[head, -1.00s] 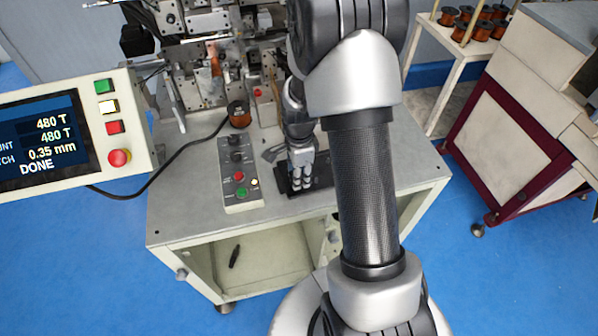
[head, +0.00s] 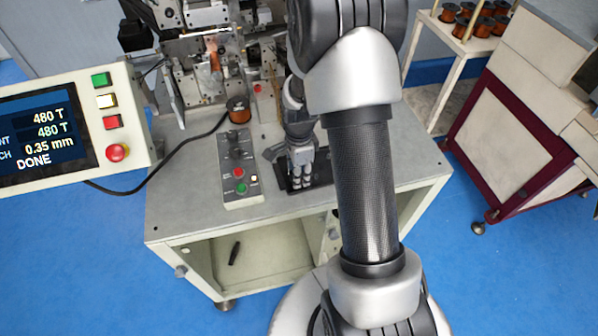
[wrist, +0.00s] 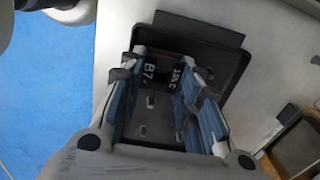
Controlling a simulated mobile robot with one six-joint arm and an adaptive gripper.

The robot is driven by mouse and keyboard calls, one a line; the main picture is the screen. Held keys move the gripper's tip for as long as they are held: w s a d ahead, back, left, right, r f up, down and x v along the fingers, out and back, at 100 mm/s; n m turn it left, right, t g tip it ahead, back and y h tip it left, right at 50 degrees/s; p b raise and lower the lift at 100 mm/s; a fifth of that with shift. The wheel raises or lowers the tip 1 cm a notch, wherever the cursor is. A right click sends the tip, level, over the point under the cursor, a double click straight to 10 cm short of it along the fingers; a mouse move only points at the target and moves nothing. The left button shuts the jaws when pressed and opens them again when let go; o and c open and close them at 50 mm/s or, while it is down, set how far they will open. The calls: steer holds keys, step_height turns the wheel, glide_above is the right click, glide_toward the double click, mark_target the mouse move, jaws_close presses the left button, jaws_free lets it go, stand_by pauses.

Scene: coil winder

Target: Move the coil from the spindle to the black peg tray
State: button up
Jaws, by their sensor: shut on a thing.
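The black peg tray (head: 323,176) lies on the machine table, partly hidden by my arm. My gripper (head: 301,180) points down over it. In the wrist view the tray (wrist: 200,28) lies behind and below my blue-padded fingers (wrist: 160,85). The fingers stand apart with a dark piece between them near the tips, white lettering beside it. I take this as the coil (wrist: 158,72), held in the jaws, but its outline blends with the black tray. I cannot tell whether it touches a peg. The winder's spindle area is at the upper left.
A button panel (head: 240,180) stands just left of the tray. A copper wire spool (head: 238,110) is behind it. The display (head: 48,135) reads DONE. A cart with copper spools (head: 480,25) and a maroon-framed cabinet (head: 530,150) stand right. The table's front right is clear.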

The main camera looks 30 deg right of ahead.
steer(key=shift+f+b, duration=0.35)
steer(key=shift+f, duration=0.25)
steer(key=o, duration=1.1)
steer(key=shift+c, duration=0.2)
step_height(320, 180, up, 12)
steer(key=shift+r, duration=0.1)
steer(key=s+a+r+n+t+b, duration=0.2)
steer(key=s+a+r+n, duration=0.7)
steer(key=r+n, duration=0.1)
steer(key=s+a+r+n+t+b, duration=0.1)
steer(key=s+a+n, duration=0.3)
steer(key=s+n, duration=0.6)
steer(key=shift+s+r+n+t+b, duration=0.2)
steer(key=shift+s+n+t+b, duration=0.1)
steer(key=shift+t+b, duration=0.4)
